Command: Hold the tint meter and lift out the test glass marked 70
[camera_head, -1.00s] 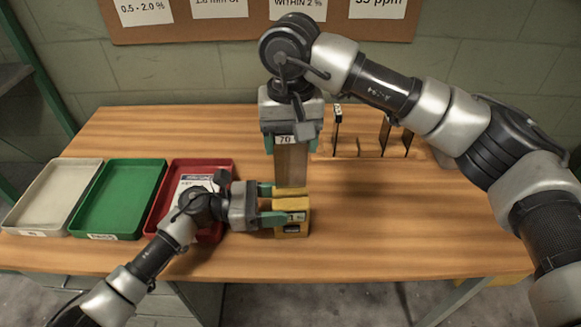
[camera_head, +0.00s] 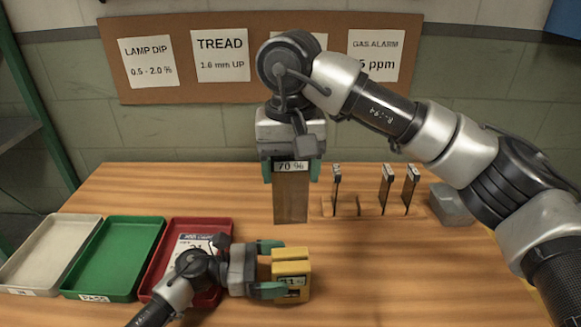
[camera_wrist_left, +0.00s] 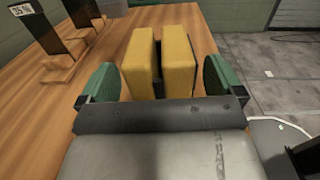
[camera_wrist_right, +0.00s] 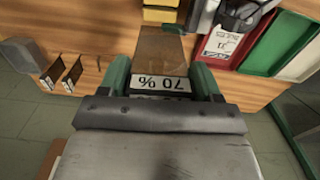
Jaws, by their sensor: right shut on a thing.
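The yellow tint meter (camera_head: 291,266) stands on the table, with a slot between its two blocks in the left wrist view (camera_wrist_left: 180,62). My left gripper (camera_head: 271,268) is open at the meter; in the left wrist view its green fingers stand on either side with gaps. My right gripper (camera_head: 290,171) is shut on the brown test glass (camera_head: 290,200), whose white label reads 70 %. The glass hangs upright above the meter, its lower edge clear of the meter's top. It also shows in the right wrist view (camera_wrist_right: 160,58).
A wooden rack (camera_head: 370,208) with several dark upright glasses stands right of the held glass, beside a grey block (camera_head: 451,204). A cream tray (camera_head: 22,268), a green tray (camera_head: 105,262) and a red tray (camera_head: 158,284) holding a card lie left. The front right table is clear.

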